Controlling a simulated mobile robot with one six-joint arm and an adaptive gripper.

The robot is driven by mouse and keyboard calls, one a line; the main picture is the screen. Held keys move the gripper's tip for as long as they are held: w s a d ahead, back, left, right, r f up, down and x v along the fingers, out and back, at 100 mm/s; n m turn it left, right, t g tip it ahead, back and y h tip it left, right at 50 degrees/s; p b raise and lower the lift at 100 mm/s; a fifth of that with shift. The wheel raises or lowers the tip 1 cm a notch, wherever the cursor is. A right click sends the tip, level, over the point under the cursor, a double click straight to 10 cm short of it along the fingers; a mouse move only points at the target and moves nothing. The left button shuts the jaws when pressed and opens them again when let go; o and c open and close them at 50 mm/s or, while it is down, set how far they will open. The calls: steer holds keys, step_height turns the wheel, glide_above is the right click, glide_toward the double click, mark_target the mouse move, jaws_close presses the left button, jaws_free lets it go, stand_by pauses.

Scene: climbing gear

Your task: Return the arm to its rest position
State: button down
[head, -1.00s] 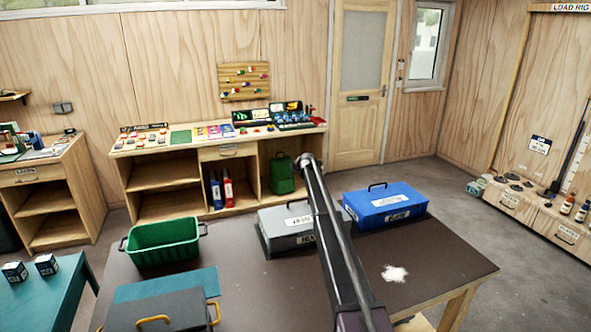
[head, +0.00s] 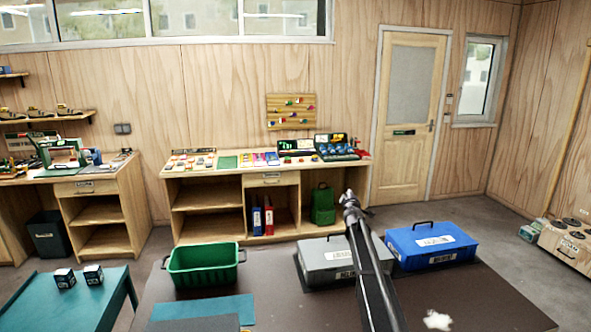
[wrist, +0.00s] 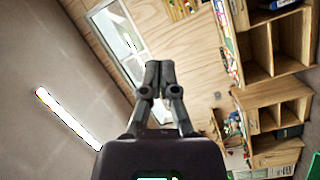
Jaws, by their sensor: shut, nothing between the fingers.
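My arm reaches up from the lower right of the head view, over the dark table (head: 490,300). My gripper (head: 349,198) is at its far end, above the grey case. In the wrist view my gripper (wrist: 158,66) has its two fingers together, with nothing between them. Behind the fingers that view shows the wood wall, a window (wrist: 118,35) and shelving, all tilted.
On the table are a green bin (head: 203,268), a grey case (head: 325,272), a blue case (head: 433,244) and a white powder patch (head: 438,320). A teal table (head: 60,309) with two small dark boxes stands at left. A wooden bench (head: 195,215) lines the back wall.

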steer(key=s+d+f+m+g+h, duration=0.2)
steer(key=s+d+f+m+g, duration=0.15)
steer(key=s, duration=0.65)
steer(key=s+d+f+m+g+h, duration=0.25)
steer(key=s+m, duration=0.25)
steer(key=s, duration=0.5)
steer(key=s+d+f+m+g+h, duration=0.2)
steer(key=s+f+m+g, duration=0.15)
steer(key=s, duration=0.65)
steer(key=s+a+f+g+y, duration=0.2)
steer(key=s+a+f+g, duration=0.1)
steer(key=s, duration=0.6)
steer(key=s+a+f+g+y, duration=0.2)
steer(key=s+a, duration=0.3)
steer(key=s, duration=0.5)
steer(key=s+a+f+g+y, duration=0.3)
steer(key=s+a+f+y, duration=0.1)
steer(key=s, duration=0.6)
steer(key=shift+a+f+g, duration=0.25)
steer(key=shift+a+g, duration=0.1)
steer(key=shift+a, duration=0.2)
